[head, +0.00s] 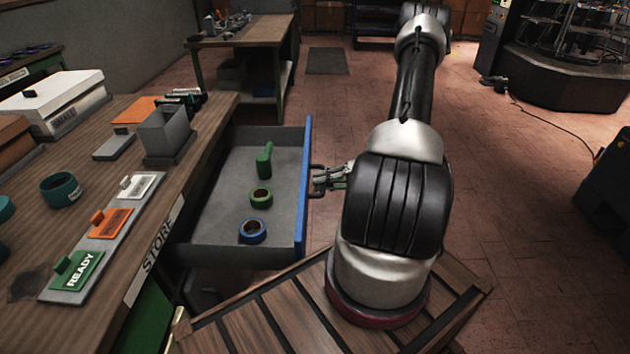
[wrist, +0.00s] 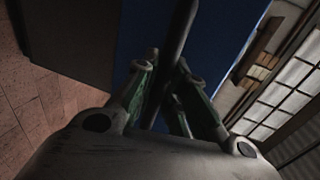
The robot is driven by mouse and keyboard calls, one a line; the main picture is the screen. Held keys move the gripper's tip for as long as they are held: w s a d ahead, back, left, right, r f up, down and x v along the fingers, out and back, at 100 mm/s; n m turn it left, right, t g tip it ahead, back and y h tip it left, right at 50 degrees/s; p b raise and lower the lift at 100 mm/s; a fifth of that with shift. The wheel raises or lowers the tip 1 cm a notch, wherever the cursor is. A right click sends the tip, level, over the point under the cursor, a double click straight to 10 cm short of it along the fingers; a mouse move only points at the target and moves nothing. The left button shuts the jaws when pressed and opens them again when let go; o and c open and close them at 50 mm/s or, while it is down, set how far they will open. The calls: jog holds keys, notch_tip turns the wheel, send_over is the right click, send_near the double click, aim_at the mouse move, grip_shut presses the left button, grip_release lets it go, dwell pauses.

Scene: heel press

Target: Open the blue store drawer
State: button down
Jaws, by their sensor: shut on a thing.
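The blue store drawer (head: 304,190) stands well out from the bench on the left, its blue front facing my arm. Inside lie a green upright piece (head: 264,160), a green ring (head: 261,196) and a blue ring (head: 253,231). My gripper (head: 325,179) is at the dark handle (head: 312,193) on the drawer's front. In the wrist view my gripper (wrist: 168,90) has its fingers on either side of the dark handle bar (wrist: 177,40), shut on it, with the blue front (wrist: 215,40) behind. The fingertips are partly dark and hard to make out.
The bench (head: 205,130) carries a grey bin (head: 166,133), a strip with green, orange and white tags, and a teal ring (head: 61,189). A slatted wooden surface (head: 270,318) lies below my arm. Open tiled floor (head: 500,210) is to the right.

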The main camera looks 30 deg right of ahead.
jog(key=shift+d, duration=0.1)
jog(key=c, duration=1.5)
grip_release()
jog(key=shift+o, duration=0.2)
jog(key=v, duration=1.2)
